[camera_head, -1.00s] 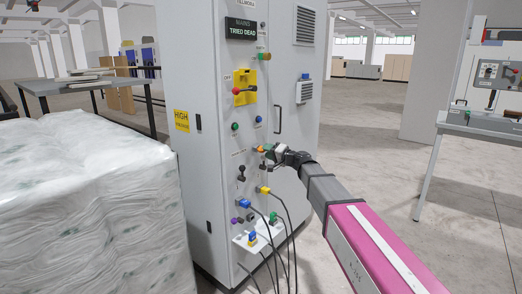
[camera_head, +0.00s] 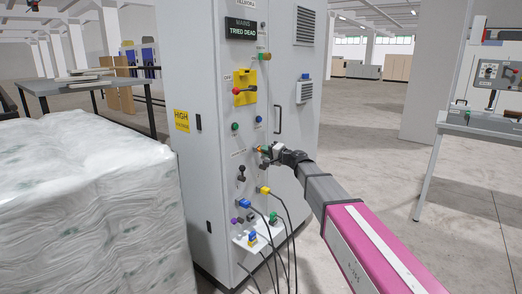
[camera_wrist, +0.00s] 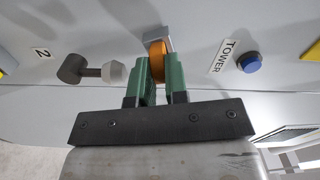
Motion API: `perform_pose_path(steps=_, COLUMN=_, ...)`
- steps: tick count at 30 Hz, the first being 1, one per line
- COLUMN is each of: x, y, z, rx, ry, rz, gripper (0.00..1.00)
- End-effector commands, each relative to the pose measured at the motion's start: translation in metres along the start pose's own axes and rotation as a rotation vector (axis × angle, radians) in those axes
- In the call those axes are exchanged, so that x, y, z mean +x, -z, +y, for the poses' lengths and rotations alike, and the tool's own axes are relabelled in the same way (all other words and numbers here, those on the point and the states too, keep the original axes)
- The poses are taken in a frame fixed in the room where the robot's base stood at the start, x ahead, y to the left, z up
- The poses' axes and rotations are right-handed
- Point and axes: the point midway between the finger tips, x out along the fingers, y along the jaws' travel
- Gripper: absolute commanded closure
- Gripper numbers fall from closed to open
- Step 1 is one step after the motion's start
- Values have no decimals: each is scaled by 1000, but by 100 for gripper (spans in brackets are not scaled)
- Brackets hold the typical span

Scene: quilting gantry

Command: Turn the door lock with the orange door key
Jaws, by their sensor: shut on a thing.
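The orange door key (camera_wrist: 157,66) shows between my gripper's green fingers in the wrist view, with its far end against a grey lock (camera_wrist: 155,38) on the cabinet face. My gripper (camera_wrist: 157,82) is shut on the key. In the head view my gripper (camera_head: 268,150) is at the cabinet front, below the yellow switch plate, and it hides most of the key and lock. How deep the key sits in the lock cannot be told.
The grey cabinet (camera_head: 210,180) carries several knobs and a yellow plate (camera_head: 245,84). In the wrist view a grey-and-white knob (camera_wrist: 92,70) and a blue button (camera_wrist: 252,63) flank the lock. Cables hang below.

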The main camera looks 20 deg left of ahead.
Motion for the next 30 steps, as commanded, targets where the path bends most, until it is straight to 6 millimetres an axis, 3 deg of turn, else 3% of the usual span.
perform_pose_path(steps=4, x=0, y=0, z=0, rx=117, ry=0, rz=1, gripper=100)
perform_pose_path(steps=16, x=0, y=0, z=0, rx=162, ry=1, rz=2, gripper=100)
perform_pose_path(steps=20, x=0, y=0, z=0, rx=271, ry=1, rz=2, gripper=100)
perform_pose_path(steps=21, x=0, y=0, z=0, rx=287, ry=1, rz=3, gripper=80)
perform_pose_path(steps=23, x=0, y=0, z=0, rx=283, ry=1, rz=3, gripper=60)
perform_pose_path(steps=24, x=0, y=0, z=0, rx=283, ry=1, rz=3, gripper=56)
perform_pose_path(steps=30, x=0, y=0, z=0, rx=282, ry=1, rz=2, gripper=56)
